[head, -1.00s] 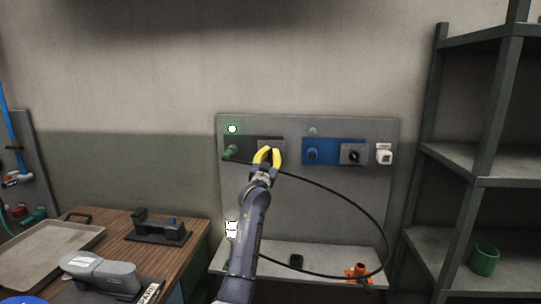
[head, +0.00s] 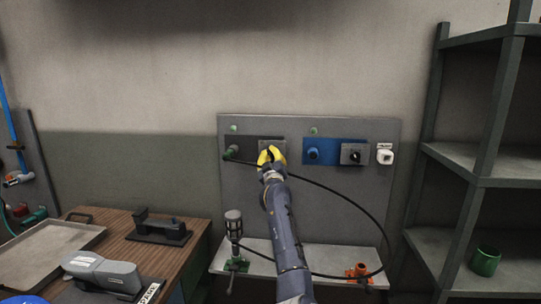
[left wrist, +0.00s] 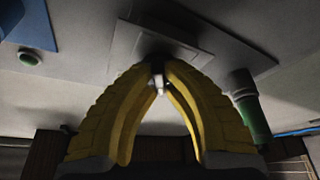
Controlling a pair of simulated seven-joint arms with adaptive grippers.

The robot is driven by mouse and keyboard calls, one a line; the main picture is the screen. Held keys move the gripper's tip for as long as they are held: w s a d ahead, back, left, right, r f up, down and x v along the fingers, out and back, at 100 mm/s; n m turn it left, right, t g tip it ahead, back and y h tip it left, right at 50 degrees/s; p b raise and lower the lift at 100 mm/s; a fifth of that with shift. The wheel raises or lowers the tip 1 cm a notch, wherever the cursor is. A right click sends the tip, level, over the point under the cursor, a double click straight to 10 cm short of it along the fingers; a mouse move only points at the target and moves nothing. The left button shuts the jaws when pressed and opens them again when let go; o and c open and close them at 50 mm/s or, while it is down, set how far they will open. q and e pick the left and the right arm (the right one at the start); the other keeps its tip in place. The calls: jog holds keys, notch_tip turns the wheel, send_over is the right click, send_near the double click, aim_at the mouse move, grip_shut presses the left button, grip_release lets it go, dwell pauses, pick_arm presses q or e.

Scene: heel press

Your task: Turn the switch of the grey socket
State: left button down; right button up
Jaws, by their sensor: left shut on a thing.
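The grey socket (head: 236,141) is on the left of the upright panel, with a green plug (head: 231,153) in it. Its switch plate (head: 270,142) is mostly behind my left gripper (head: 271,155). In the left wrist view, the yellow fingers (left wrist: 160,75) are shut on the dark switch knob (left wrist: 158,52), with a small white mark between the tips. The green plug (left wrist: 246,106) is beside them there. The small indicator (head: 234,128) above the grey socket is dull green. The caged lamp (head: 233,221) below is dark. My right gripper is not in view.
A blue socket (head: 322,143) with its own switch (head: 354,155) and a white box (head: 385,153) are to the right. A black cable (head: 368,217) loops over the panel to the lamp. An orange clamp (head: 360,271) is on the ledge. Shelves (head: 480,165) stand right.

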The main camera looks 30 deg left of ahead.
pick_arm(q)
jog(key=shift+n, duration=0.7)
jog(key=c, duration=1.5)
grip_release()
jog(key=shift+o, duration=0.2)
jog(key=v, duration=0.7)
jog(key=shift+s+d, duration=0.15)
jog(key=shift+d, duration=0.05)
